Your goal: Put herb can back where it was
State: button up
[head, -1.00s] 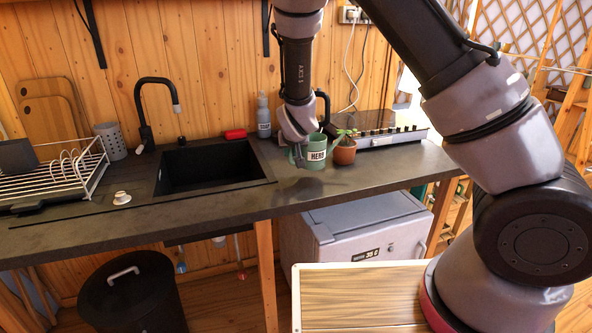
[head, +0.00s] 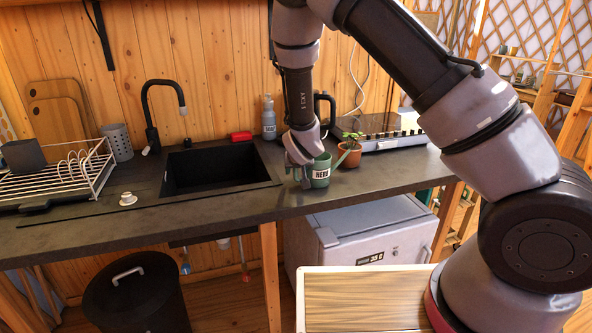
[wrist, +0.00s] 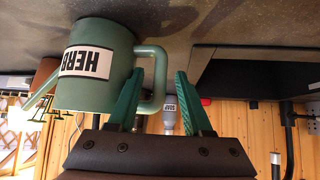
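The herb can (head: 321,174) is a green watering can with a white HERB label, on the counter left of the potted plant. It appears upright and resting on the counter. In the wrist view, which is upside down, the can (wrist: 97,88) fills the left side, with its handle toward my gripper. My gripper (wrist: 160,72) is open, with its green fingers on either side of the handle's upright bar and visible gaps beside it. In the head view my gripper (head: 303,172) is at the can's left side, its fingers partly hidden.
The potted plant (head: 349,151) stands close behind and right of the can, near the spout. A cooktop (head: 390,134) lies farther right. The soap bottle (head: 269,118) stands behind, and the sink (head: 215,168) lies left. The counter's front edge is close to the can.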

jog(key=shift+s+r, duration=0.15)
jog(key=shift+r, duration=0.1)
jog(key=v, duration=1.2)
jog(key=s+d+r+m+g+y, duration=0.1)
jog(key=s+d+r+m, duration=0.15)
jog(key=d+r, duration=0.55)
jog(key=s+d+r+m+g+y, duration=0.25)
jog(key=d+r, duration=0.35)
jog(key=r, duration=0.4)
jog(key=s+d+r+t+h, duration=0.1)
jog(key=s+d+r, duration=0.3)
jog(key=s, duration=0.3)
jog(key=s+d+r+h, duration=0.1)
jog(key=s+d+r, duration=0.4)
jog(key=s, duration=0.3)
jog(key=shift+d+m+t, duration=0.3)
jog(key=shift+d+t, duration=0.05)
jog(key=shift+d, duration=0.1)
jog(key=shift+r+h, duration=0.15)
jog(key=shift+h, duration=0.1)
